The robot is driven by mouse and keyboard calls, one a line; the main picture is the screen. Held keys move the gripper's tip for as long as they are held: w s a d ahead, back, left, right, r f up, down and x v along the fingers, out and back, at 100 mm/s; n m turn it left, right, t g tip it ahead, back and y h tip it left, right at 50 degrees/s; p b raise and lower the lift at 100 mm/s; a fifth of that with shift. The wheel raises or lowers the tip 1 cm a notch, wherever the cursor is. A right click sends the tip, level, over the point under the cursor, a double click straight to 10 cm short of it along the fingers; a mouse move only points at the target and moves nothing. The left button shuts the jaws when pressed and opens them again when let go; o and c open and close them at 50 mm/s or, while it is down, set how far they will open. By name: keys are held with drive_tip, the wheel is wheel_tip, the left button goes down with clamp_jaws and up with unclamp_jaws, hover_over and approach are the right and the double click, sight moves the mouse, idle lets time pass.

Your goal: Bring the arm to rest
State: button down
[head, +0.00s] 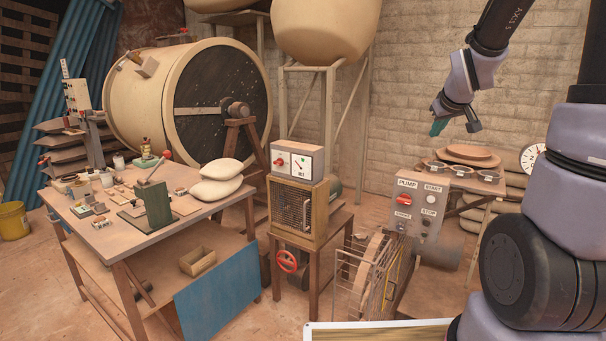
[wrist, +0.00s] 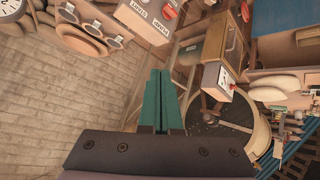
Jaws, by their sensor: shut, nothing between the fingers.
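My gripper (head: 438,127) is at the upper right in the head view, at the end of my raised arm. It hangs in free air in front of the brick wall, above and behind the pump control box as pictured. In the wrist view, its two green fingers (wrist: 160,100) lie side by side, shut, with nothing between them. It touches nothing that I can see.
The grey pump control box (head: 418,208) stands below my gripper, with a round stack and rings (head: 466,165) beside it. A cluttered table (head: 105,235) is at the left. A large drum (head: 165,95) stands behind it. The brick wall (head: 405,90) is behind my arm.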

drive_tip(key=s+a+r+m+y, duration=0.1)
drive_tip(key=s+a+r+m, duration=0.1)
drive_tip(key=s, duration=0.6)
drive_tip(key=s+a+r+m+g+y, duration=0.1)
drive_tip(key=s+a+r+m, duration=0.1)
drive_tip(key=s+a, duration=0.3)
drive_tip(key=s+a+r+m+g+y, duration=0.1)
drive_tip(key=s+a+r, duration=0.3)
drive_tip(key=s, duration=0.7)
drive_tip(key=shift+s+a+m+y, duration=0.15)
drive_tip(key=shift+s+m+y, duration=0.2)
drive_tip(key=shift+m, duration=0.15)
